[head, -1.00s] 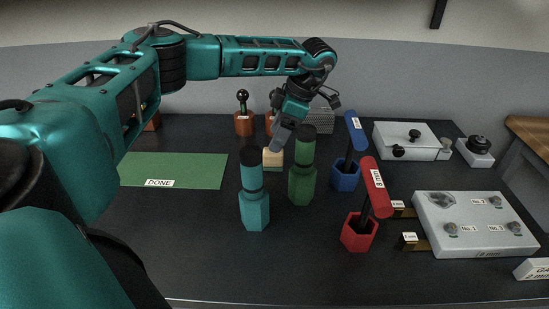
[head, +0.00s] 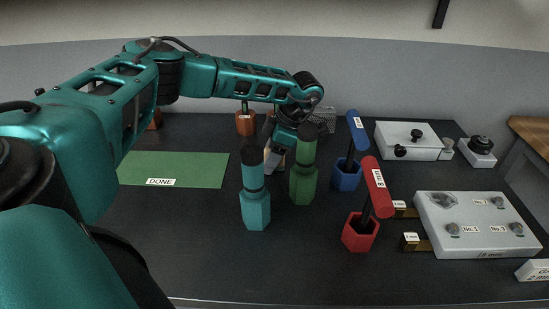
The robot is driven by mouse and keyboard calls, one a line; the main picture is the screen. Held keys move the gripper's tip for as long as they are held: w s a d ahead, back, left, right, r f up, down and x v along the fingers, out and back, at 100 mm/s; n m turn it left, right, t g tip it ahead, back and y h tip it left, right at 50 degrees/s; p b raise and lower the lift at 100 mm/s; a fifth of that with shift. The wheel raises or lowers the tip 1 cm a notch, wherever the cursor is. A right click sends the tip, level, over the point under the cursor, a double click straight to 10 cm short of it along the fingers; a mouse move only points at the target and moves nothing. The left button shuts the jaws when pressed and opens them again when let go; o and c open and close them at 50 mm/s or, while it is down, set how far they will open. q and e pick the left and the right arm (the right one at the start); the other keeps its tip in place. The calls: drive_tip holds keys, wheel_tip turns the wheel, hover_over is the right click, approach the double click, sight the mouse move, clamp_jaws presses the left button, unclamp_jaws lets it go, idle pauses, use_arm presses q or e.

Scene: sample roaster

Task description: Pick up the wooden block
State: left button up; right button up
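The wooden block (head: 273,164) is small and pale. It sits on the dark table behind the teal and green handled tools, and only part of it shows in the head view. My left gripper (head: 274,153) points down right at the block, with its fingers beside or around it. The green tool partly hides the fingers, so I cannot tell whether they are closed on the block. My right gripper is not in view.
A teal tool (head: 255,205) and a green tool (head: 303,184) stand close in front of the block. Blue (head: 347,177) and red (head: 360,232) holders stand to the right. A green mat (head: 175,168) marked DONE lies left. The front left table is clear.

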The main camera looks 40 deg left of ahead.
use_arm(q)
drive_tip(key=c, duration=0.8)
drive_tip(key=shift+c, duration=0.2)
wheel_tip(320, 180, up, 10)
drive_tip(key=shift+r+p, duration=0.1)
drive_tip(key=shift+p, duration=0.25)
drive_tip(key=o, duration=0.5)
drive_tip(key=c, duration=0.4)
